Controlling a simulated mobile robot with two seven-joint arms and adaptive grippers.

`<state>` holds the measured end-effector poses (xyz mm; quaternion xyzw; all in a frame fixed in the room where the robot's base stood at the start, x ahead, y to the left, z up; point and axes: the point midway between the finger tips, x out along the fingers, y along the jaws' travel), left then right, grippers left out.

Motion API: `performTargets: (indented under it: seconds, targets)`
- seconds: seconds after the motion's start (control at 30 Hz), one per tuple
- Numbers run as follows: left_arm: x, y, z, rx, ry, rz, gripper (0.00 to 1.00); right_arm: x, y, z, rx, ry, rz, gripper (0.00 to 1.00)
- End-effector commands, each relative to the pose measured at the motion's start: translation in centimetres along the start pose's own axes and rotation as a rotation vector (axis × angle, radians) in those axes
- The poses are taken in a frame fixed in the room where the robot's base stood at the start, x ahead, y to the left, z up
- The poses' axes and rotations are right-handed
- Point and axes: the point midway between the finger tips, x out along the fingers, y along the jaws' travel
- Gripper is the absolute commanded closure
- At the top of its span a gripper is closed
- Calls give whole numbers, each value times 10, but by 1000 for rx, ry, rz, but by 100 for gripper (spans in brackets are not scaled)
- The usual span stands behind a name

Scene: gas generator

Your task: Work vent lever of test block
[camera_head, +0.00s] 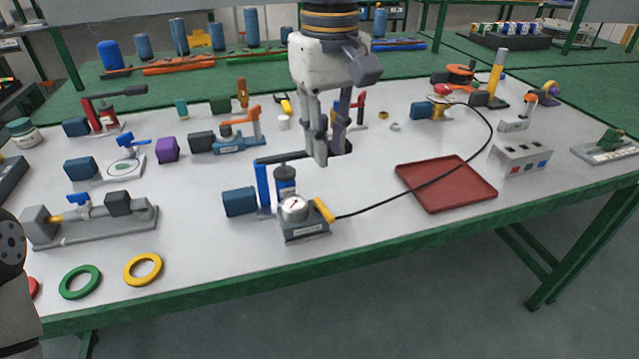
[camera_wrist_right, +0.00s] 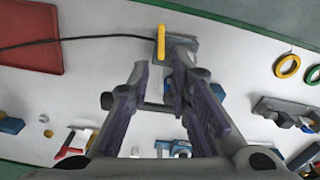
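A grey block (camera_head: 303,232) with a round dial gauge (camera_head: 294,208) stands near the front middle of the table; I take it as the test block. A yellow lever (camera_head: 324,212) sits on its right side, tilted, and shows in the right wrist view (camera_wrist_right: 161,45). Behind the block a blue pump-like stand (camera_head: 264,186) carries a long black bar (camera_head: 283,158). My right gripper (camera_head: 331,157) points down above and behind the block. My left gripper is out of view.
A blue block (camera_head: 240,202) stands just left. Green (camera_head: 80,281) and yellow (camera_head: 143,270) rings lie front left. The table front right of the block is clear.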

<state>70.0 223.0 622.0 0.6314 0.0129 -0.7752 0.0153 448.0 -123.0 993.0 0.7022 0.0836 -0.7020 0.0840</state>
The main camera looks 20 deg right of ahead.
Motion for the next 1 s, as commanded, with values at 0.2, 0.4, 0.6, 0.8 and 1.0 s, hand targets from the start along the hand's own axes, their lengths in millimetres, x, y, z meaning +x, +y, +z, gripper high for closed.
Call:
performTargets:
  seconds: [0.2,0.4,0.6,0.8,1.0]
  targets:
    - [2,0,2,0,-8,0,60,56,0,2,0,-10,-1,82]
    - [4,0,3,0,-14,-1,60,99,0,2,0,-8,-2,82]
    - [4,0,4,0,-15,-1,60,114,0,1,0,-2,0,82]
    - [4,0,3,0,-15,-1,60,114,0,1,1,-1,0,82]
    - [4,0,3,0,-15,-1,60,114,0,1,1,-2,-1,100]
